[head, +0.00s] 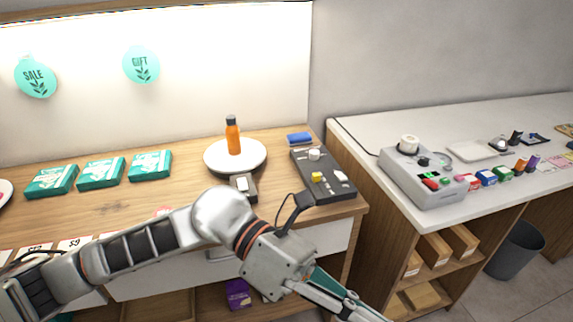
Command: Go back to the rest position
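My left arm comes in from the left and crosses the front of the wooden counter (120,205). My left gripper (345,303) is at the bottom centre, in front of the counter and pointing down to the right. Its fingertips are at the lower edge of the picture, so I cannot tell if they are open or shut. A teal strip shows beside the fingers; I cannot tell what it belongs to. My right gripper is not in view.
An orange bottle (233,137) stands on a white plate (209,158). Near it are a dark button panel (322,188) and a blue item (300,139). Teal boxes (100,173) line the left. A grey device (425,177) sits on the white counter (370,125). A bin (515,250) stands below.

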